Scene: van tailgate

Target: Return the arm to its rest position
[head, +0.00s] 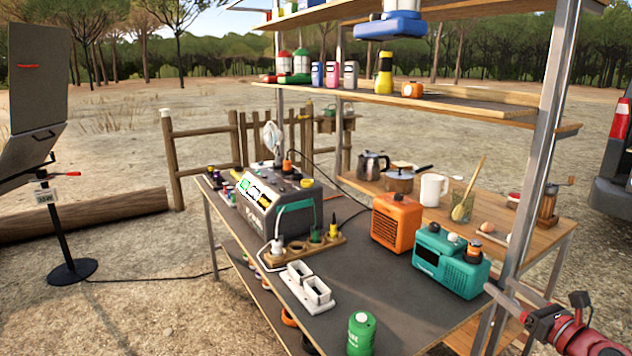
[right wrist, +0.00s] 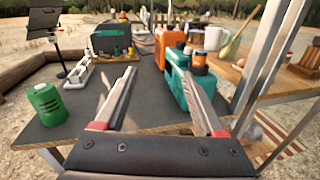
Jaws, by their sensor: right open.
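My right gripper (head: 492,298) is at the lower right of the head view, by the metal post at the table's right side. In the right wrist view its two fingers (right wrist: 158,74) stand wide apart with nothing between them. They point over the near edge of the dark table (head: 345,275), toward the teal radio (head: 450,262). The radio also shows in the right wrist view (right wrist: 180,76), beyond and partly behind the right finger. I cannot tell the exact gap between them. My left gripper is not in view.
A green canister (head: 362,334) stands near the table's front edge. A white twin holder (head: 310,290), an orange box (head: 396,222) and a grey power station (head: 268,205) stand farther back. A metal post (head: 540,140) and shelves (head: 440,100) rise close to my right arm.

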